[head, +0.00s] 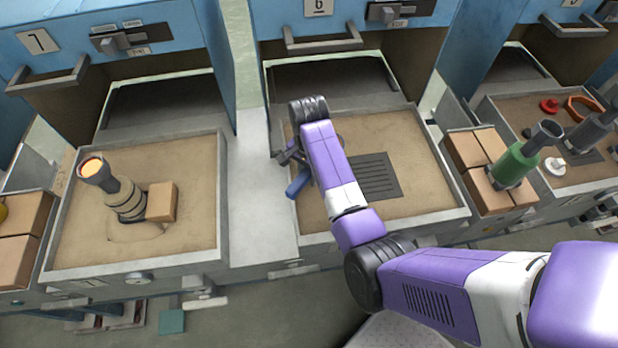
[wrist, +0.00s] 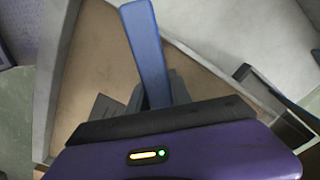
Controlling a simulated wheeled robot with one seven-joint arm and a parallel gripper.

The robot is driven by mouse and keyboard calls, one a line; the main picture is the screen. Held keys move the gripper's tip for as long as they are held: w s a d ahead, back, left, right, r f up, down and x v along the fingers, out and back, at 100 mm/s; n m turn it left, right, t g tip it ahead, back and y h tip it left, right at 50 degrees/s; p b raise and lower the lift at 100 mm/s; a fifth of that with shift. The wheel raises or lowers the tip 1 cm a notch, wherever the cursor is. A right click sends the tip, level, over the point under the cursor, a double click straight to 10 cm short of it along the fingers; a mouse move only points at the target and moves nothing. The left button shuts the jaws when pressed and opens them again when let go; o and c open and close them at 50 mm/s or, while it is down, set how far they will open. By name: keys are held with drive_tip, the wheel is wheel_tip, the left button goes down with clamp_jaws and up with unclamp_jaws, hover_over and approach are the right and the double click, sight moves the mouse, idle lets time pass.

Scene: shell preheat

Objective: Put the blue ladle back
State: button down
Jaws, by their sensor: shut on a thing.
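The blue ladle (head: 298,184) shows as a short blue handle beside my gripper (head: 293,158), over the left edge of the sand tray (head: 408,145) under number 6. In the wrist view my gripper (wrist: 165,92) is shut on the blue ladle (wrist: 147,48). Its flat handle points up and away in that picture. The ladle's bowl is hidden. A dark bracket-like piece (wrist: 268,92) shows to the right in the wrist view; I cannot tell whether the ladle touches it.
A dark grate (head: 376,176) lies in the middle tray. A pale ledge (head: 258,190) runs left of it. The left tray holds a stacked shell form (head: 122,197) and a brick (head: 161,202). Bricks (head: 472,149) and a green cylinder (head: 513,166) stand to the right.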

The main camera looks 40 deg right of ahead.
drive_tip(key=shift+f, duration=0.9)
drive_tip(key=shift+f, duration=0.1)
drive_tip(key=c, duration=1.2)
unclamp_jaws()
drive_tip(key=shift+o, duration=0.2)
wheel_tip(320, 180, up, 12)
drive_tip(key=shift+r, duration=0.1)
